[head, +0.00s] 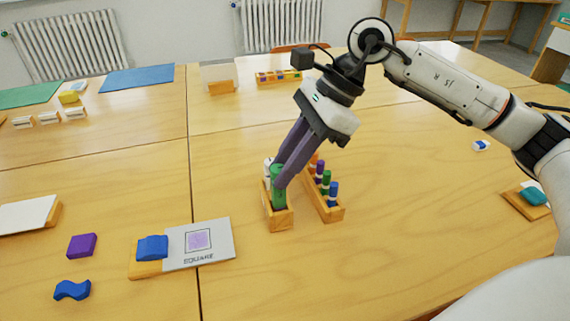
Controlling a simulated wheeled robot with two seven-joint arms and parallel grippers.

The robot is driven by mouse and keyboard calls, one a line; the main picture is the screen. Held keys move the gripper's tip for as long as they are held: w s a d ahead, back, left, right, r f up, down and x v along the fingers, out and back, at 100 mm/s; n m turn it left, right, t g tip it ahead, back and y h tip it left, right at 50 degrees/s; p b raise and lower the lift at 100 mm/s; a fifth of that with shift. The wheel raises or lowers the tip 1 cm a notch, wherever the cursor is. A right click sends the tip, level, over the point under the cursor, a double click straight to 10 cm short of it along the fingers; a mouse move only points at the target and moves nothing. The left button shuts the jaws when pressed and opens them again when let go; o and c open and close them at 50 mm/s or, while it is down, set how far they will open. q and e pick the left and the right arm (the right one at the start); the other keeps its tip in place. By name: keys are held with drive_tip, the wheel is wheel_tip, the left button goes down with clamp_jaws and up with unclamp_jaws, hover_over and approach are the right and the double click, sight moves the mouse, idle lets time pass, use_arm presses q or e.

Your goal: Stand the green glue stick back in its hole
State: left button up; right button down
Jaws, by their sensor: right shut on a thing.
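The green glue stick (278,190) is upright at the front part of a narrow wooden holder (281,220) in the middle of the table. My right gripper (279,180) reaches down from the upper right and is shut on the green glue stick. The stick's lower end is at the holder, behind its front wall, so I cannot tell whether it is fully seated. A white stick (267,167) stands behind it in the same holder, partly hidden by the fingers. My left gripper does not show.
A second wooden rack (327,212) with several coloured sticks stands close on the right. A SQUARE card (221,249), a blue block (152,247), a purple block (82,245) and a blue wavy piece (72,290) lie to the left. The table's front right is mostly clear.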

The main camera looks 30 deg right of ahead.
drive_tip(key=shift+f+b, duration=1.3)
drive_tip(key=shift+f, duration=0.1)
idle(1.8)
drive_tip(key=c, duration=1.5)
unclamp_jaws()
drive_tip(key=shift+o, duration=0.2)
drive_tip(key=shift+o, duration=1)
drive_tip(key=shift+r+p, duration=2.25)
drive_tip(key=shift+r, duration=0.8)
